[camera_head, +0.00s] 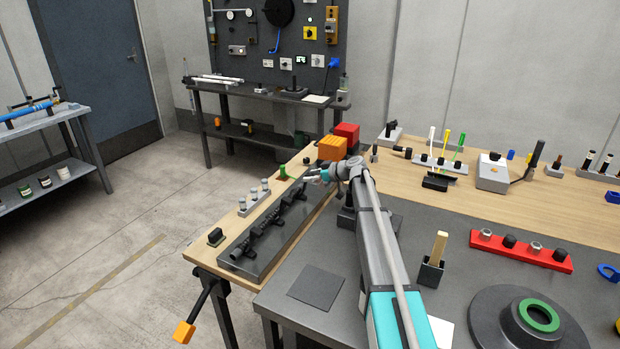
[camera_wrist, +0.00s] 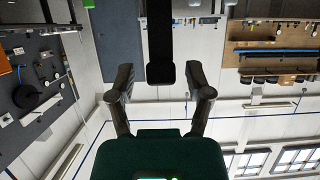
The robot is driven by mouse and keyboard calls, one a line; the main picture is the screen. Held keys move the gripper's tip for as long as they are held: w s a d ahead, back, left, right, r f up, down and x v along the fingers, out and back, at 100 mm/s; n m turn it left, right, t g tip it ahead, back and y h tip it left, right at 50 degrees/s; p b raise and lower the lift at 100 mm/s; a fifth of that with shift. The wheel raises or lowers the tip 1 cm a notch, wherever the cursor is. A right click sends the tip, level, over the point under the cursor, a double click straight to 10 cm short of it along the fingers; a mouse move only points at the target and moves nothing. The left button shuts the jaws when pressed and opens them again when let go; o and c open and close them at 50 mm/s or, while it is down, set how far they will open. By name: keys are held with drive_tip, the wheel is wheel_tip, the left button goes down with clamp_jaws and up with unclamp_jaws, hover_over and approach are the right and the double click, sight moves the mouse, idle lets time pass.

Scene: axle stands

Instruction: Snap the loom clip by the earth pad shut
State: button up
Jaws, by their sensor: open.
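A dark raised bed (camera_head: 286,232) runs along the left edge of the bench. Several black clip-like parts (camera_head: 268,236) sit in a line on it, too small to tell which is the loom clip by the earth pad, or which is open or shut. My gripper (camera_head: 314,177) is above the far end of this bed, pointing left in the head view. In the wrist view my gripper (camera_wrist: 161,85) shows its two dark fingers spread wide, with nothing held between them. The wrist view does not show the clips; a dark bar stands between the fingers.
Orange (camera_head: 332,148) and red (camera_head: 346,132) boxes stand just behind my gripper. A row of grey pegs (camera_head: 254,199) lies left of the bed. A wooden-handled tool in a black holder (camera_head: 431,272) and a red rack (camera_head: 521,250) stand right of my arm.

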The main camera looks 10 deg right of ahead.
clamp_jaws()
